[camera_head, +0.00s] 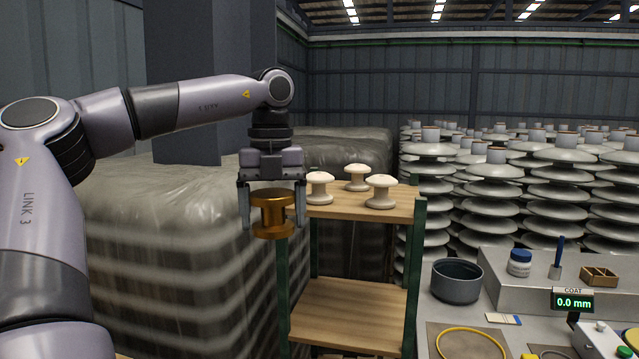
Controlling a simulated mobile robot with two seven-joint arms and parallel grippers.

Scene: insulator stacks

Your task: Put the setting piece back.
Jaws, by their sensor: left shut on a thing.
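A brass-coloured spool-shaped piece (272,199), which I take to be the setting piece, hangs upright between the fingers of my left gripper (272,218). The gripper points straight down and is shut on the piece's sides. In the picture the piece overlaps the left end of the wooden shelf top (340,207). I cannot tell its exact height or depth relative to the shelf. Three off-white pieces of a similar spool shape stand upright on the shelf top, at the left (319,187), back (357,177) and right (381,191). My right gripper is not in view.
The lower shelf board (348,311) is empty where visible. A grey bench on the right holds a dark bowl (457,281), a lidded jar (520,262), a small wooden box (599,276), a yellow ring (470,330) and a "COAT 0.0 mm" display (573,301). Wrapped pallets (170,240) stand left; insulator stacks (490,187) stand behind.

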